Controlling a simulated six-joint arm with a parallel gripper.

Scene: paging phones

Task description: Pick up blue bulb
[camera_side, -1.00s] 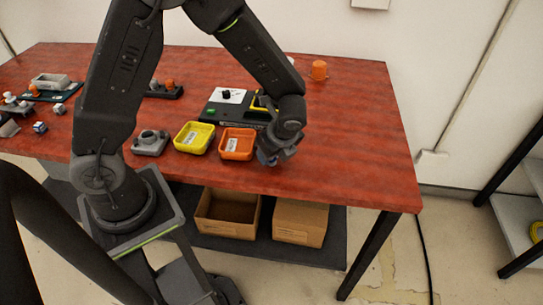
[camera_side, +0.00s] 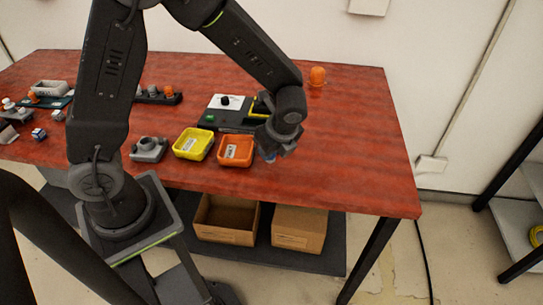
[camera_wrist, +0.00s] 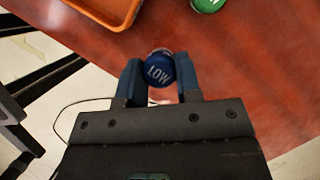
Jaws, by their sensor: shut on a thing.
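The blue bulb (camera_wrist: 159,71), a round blue cap marked "LOW", sits between the two fingers of my gripper (camera_wrist: 160,78) in the wrist view. My gripper is shut on it, with one finger on each side. In the side view my gripper (camera_side: 271,154) hangs just right of the orange bin, over the front part of the table. A small bit of the blue bulb (camera_side: 270,159) shows below it. Most of the bulb is hidden there by the gripper.
An orange bin (camera_side: 236,164) and a yellow bin (camera_side: 181,153) stand left of my gripper. A dark device with a white panel (camera_side: 221,101) is behind them. An orange bulb (camera_side: 317,76) stands at the back right. The table's right side is clear.

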